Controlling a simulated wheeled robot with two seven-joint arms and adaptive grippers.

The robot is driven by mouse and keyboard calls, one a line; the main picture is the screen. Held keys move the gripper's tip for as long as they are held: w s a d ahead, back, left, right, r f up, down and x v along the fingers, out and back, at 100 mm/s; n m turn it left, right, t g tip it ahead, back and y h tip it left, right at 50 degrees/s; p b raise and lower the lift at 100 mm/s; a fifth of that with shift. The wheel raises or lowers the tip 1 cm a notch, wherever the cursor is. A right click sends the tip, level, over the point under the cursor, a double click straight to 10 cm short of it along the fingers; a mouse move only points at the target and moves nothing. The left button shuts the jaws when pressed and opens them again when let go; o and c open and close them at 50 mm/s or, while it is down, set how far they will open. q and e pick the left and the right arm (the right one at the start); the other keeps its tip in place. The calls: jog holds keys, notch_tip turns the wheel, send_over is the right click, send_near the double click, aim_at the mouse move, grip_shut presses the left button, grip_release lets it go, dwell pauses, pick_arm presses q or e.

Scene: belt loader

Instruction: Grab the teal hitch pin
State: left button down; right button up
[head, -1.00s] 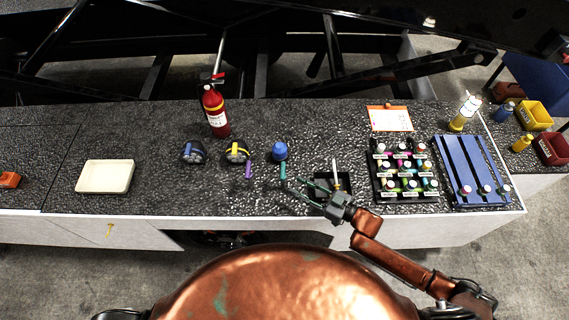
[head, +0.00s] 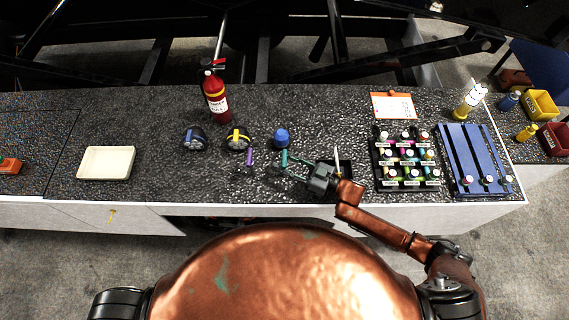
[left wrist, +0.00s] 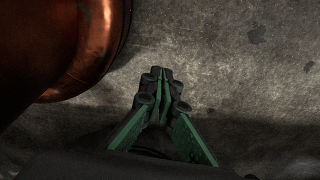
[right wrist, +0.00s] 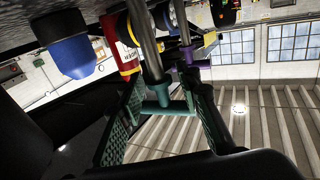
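The teal hitch pin (head: 284,158) stands on the speckled bench, right of a purple pin (head: 249,157) and in front of a blue capped item (head: 281,137). In the right wrist view the teal pin's crossbar handle (right wrist: 166,107) and grey shaft lie between the two fingers. My right gripper (head: 272,171) is open, its fingers apart on either side of the handle; contact cannot be told. My left gripper (left wrist: 160,76) shows only in the left wrist view, above the floor, with its fingertips together and nothing visible between them.
A red extinguisher (head: 215,98) and blue (head: 195,139) and yellow (head: 238,139) round items stand behind the pins. A bottle rack (head: 376,160) and blue slatted tray (head: 453,160) stand right; a cream tray (head: 105,176) lies left.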

grip_shut()
dwell(0.6)
